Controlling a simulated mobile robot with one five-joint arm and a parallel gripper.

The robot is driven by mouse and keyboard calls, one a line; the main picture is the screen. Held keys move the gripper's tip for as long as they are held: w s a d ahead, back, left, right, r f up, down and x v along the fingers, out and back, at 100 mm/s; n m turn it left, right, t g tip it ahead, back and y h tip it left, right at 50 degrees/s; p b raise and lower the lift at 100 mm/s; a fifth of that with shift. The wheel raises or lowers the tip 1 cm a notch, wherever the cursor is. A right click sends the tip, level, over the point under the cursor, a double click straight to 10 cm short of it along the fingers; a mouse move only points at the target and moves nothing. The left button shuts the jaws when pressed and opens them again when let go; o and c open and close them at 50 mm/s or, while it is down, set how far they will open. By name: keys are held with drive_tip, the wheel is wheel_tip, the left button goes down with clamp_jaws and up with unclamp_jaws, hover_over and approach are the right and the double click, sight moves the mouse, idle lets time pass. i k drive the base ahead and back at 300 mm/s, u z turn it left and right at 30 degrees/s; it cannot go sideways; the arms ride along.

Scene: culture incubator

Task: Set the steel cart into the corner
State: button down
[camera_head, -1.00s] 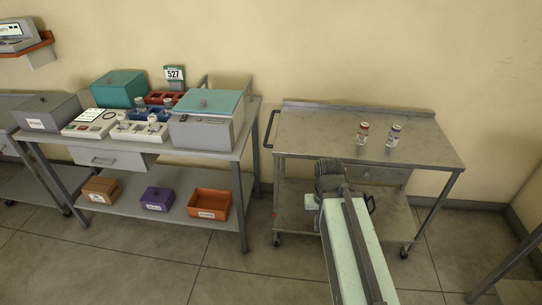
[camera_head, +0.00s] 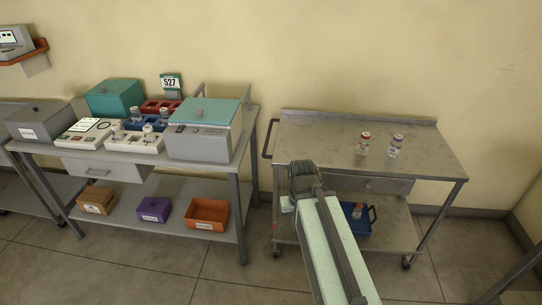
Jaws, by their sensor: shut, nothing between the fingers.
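The steel cart (camera_head: 430,155) stands against the back wall, right of the workbench. It has a grey top, a drawer, a lower shelf, dark castors and a push handle (camera_head: 269,139) on its left end. My pale green arm covers the cart's front left part. My gripper's fingers are not visible.
The workbench (camera_head: 180,178) on the left holds boxes, devices and vials, with bins on its lower shelf. A narrow gap separates it from the cart. Another table's edge (camera_head: 515,270) shows at lower right. The floor in front is clear.

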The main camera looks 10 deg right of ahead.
sight(330, 140)
drive_tip(key=i, duration=1.8)
drive_tip(key=k, duration=1)
drive_tip(key=u, duration=3.2)
drive_tip(key=k, duration=0.8)
drive_tip(key=z, duration=0.05)
